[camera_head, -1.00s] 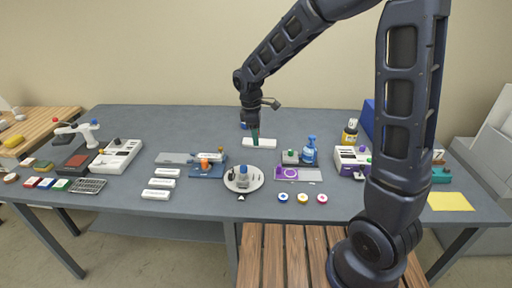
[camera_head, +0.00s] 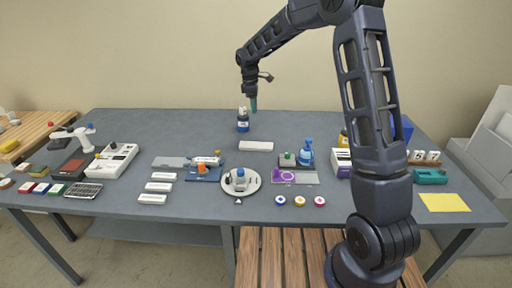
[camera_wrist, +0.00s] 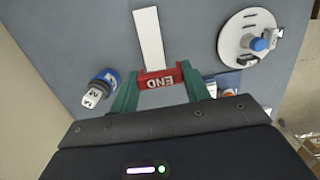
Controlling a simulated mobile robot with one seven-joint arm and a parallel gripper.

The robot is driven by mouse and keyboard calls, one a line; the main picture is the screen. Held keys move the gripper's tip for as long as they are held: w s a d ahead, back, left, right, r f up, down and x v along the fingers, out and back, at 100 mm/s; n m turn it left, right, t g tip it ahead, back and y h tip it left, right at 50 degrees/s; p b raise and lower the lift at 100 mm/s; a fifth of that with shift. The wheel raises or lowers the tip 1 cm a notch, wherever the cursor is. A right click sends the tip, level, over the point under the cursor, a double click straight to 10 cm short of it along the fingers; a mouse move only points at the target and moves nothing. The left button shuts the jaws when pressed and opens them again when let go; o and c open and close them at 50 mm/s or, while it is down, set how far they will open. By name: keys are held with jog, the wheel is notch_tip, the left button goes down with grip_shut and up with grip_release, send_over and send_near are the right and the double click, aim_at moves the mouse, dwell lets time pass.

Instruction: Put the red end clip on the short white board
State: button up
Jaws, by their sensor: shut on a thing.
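My gripper (camera_head: 253,105) is raised above the back middle of the table. A plain white board (camera_head: 256,146) lies flat on the table, below and nearer than my gripper. In the wrist view the white board (camera_wrist: 149,38) runs up from behind the clip; its near end is hidden there. In the head view the clip is too small to make out, but the gripper stands well clear of the board.
A blue pot with white tags (camera_head: 243,125) stands close by my gripper. A round white plate (camera_head: 228,188) bears a grey and blue piece. Several small labelled white blocks (camera_head: 158,187) lie at left, a blue spray bottle (camera_head: 307,155) at right.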

aim_at(256, 146)
jog(key=shift+w+d+f, duration=0.15)
jog(key=shift+w+d, duration=0.05)
jog(key=shift+w, duration=0.8)
notch_tip(256, 146, down, 20)
jog(key=shift+w+r, duration=0.1)
jog(key=shift+w, duration=0.05)
jog(key=shift+f, duration=0.2)
jog(key=o, duration=0.9)
jog(key=shift+o, duration=0.2)
